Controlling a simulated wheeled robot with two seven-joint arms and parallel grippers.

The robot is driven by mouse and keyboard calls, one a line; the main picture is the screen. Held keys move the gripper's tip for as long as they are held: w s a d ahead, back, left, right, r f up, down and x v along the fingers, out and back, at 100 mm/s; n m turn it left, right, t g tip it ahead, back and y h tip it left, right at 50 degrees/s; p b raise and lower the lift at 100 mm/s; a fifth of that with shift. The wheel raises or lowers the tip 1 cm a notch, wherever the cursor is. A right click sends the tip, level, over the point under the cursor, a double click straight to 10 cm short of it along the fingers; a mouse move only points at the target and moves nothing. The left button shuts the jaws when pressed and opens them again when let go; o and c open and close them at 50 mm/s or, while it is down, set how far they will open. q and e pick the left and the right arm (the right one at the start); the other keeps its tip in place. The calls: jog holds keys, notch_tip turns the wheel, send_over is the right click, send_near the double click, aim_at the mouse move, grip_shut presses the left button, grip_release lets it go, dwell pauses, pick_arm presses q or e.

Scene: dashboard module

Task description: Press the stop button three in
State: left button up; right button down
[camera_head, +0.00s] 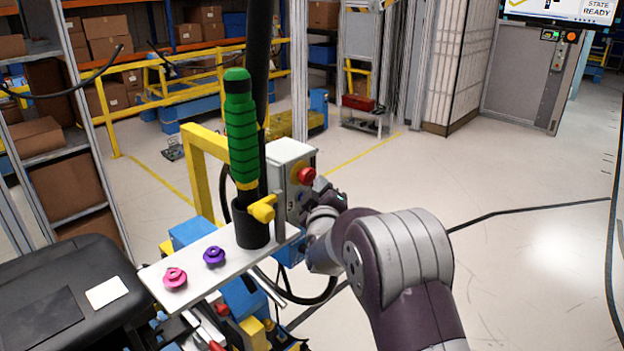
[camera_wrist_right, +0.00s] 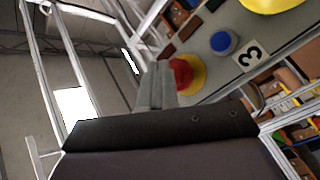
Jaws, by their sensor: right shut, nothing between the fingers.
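A grey control box (camera_head: 288,165) on a post carries a red stop button (camera_head: 306,175) on its front face. The closed fingers also show in the wrist view (camera_wrist_right: 160,75), overlapping the button's left edge. I cannot tell whether they touch it. My left gripper is not in view.
A metal plate (camera_head: 205,262) with a pink knob (camera_head: 174,277), a purple knob (camera_head: 214,255) and a black holder with a green-handled tool (camera_head: 242,130) stands left of my arm. A yellow frame (camera_head: 200,165) is behind it.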

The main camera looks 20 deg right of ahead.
jog(key=shift+w+a, duration=0.15)
jog(key=shift+w, duration=0.2)
dwell(0.4)
jog(key=shift+s+d+b, duration=0.3)
jog(key=shift+s+b, duration=0.1)
jog(key=shift+s, duration=0.35)
jog(key=s, duration=0.1)
jog(key=s+d+b, duration=0.1)
jog(key=s, duration=0.1)
jog(key=s+d, duration=0.1)
jog(key=shift+s+b, duration=0.3)
jog(key=shift+b, duration=0.1)
dwell(0.5)
